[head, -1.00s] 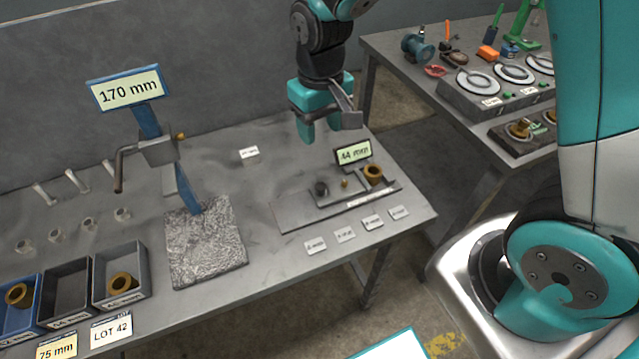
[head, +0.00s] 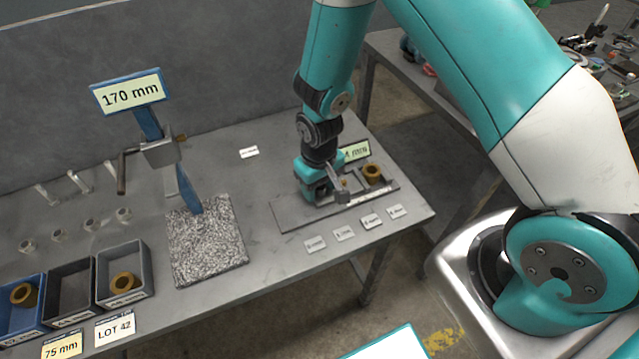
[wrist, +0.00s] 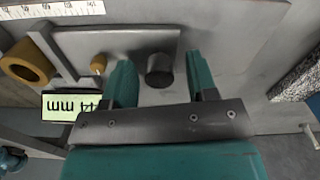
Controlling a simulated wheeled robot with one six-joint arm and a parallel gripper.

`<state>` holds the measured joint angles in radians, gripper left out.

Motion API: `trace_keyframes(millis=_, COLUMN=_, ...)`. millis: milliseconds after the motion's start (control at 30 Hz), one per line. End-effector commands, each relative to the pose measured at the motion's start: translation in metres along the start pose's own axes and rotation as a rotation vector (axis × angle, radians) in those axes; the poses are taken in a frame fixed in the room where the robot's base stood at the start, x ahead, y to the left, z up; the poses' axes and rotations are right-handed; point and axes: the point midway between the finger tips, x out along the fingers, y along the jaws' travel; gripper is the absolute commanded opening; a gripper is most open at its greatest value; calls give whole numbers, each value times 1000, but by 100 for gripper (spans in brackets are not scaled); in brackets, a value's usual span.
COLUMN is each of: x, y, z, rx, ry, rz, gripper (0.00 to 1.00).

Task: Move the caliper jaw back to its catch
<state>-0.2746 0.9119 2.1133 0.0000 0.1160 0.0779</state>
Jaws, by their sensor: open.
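The caliper stands on the bench's right part, its grey base plate (head: 288,216) bearing a bronze bushing (head: 373,171). In the wrist view its grey sliding plate (wrist: 128,42) carries a black knob (wrist: 159,72) and a small brass pin (wrist: 98,64). A narrow jaw bar stands beside the bushing (wrist: 26,64). My gripper (head: 322,196) is open and low over the caliper. In the wrist view its fingers (wrist: 160,62) are on either side of the black knob, with gaps showing. I cannot tell which part is the catch.
The caliper's display (wrist: 72,107), reading 44 mm, is close to one finger. Labelled tags (head: 344,233) lie in front. Left are a granite slab (head: 206,250), a 170 mm gauge sign (head: 128,92) and bins (head: 140,285). A second table stands at back right.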

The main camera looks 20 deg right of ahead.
Motion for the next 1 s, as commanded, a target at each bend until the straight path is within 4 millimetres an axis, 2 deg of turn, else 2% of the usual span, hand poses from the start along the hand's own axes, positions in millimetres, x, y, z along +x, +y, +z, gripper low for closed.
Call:
trace_keyframes(millis=267, x=2, y=0, z=0, rx=0, ry=0, rz=0, gripper=53)
trace_keyframes(millis=367, x=2, y=0, z=0, rx=0, ry=0, rz=0, gripper=34)
trace_keyframes(millis=500, x=2, y=0, z=0, rx=0, ry=0, rz=0, gripper=2)
trace_keyframes(millis=533, x=2, y=0, z=0, rx=0, ry=0, rz=0, gripper=0)
trace_keyframes(millis=667, x=2, y=-2, z=0, rx=-1, ry=0, rz=0, gripper=0)
trace_keyframes(millis=1000, x=2, y=-57, z=-11, rx=-5, ry=1, rz=-3, gripper=0)
